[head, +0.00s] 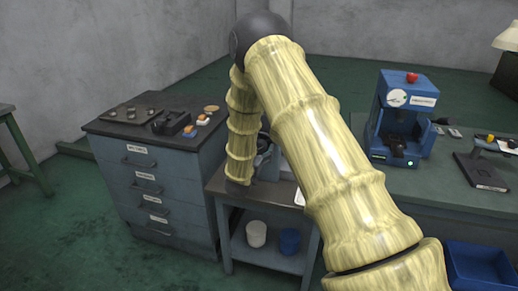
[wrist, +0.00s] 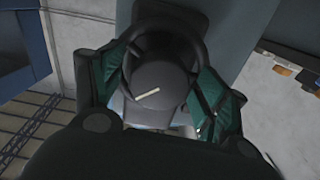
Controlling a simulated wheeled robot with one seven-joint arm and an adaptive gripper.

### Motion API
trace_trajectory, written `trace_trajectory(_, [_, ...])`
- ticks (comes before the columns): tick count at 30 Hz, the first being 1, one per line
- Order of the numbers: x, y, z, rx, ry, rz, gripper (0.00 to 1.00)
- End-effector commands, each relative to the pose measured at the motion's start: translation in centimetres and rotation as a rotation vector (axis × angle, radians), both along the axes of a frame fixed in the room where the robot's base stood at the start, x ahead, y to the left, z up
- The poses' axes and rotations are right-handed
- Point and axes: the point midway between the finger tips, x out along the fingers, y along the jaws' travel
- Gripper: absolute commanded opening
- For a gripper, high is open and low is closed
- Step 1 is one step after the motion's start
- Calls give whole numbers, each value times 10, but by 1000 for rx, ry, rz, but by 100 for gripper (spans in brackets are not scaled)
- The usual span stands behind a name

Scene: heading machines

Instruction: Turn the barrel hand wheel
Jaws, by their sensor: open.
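In the wrist view the hand wheel (wrist: 158,77) is a dark round part with a short pale line on its face and a dark ring around its upper side. My gripper (wrist: 165,92) is open, with one green-padded finger to the left of the wheel and one to the right. I cannot tell whether the pads touch it. In the head view my arm hides most of the machine (head: 262,150) on the small cart, and the wheel and gripper cannot be made out there.
A drawer cabinet (head: 155,190) stands left of the cart (head: 265,255), which holds a white cup (head: 256,233) and a blue cup (head: 289,240) on its lower shelf. A blue machine with a red top button (head: 405,115) stands on the right bench. A blue bin (head: 478,265) is below.

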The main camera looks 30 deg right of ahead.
Motion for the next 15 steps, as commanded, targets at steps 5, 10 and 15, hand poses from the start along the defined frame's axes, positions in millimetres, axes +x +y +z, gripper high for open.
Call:
trace_trajectory(5, [1, -2, 0, -1, 1, 0, 74])
trace_trajectory(10, [1, -1, 0, 0, 0, 0, 69])
trace_trajectory(15, [1, -1, 0, 0, 0, 0, 38])
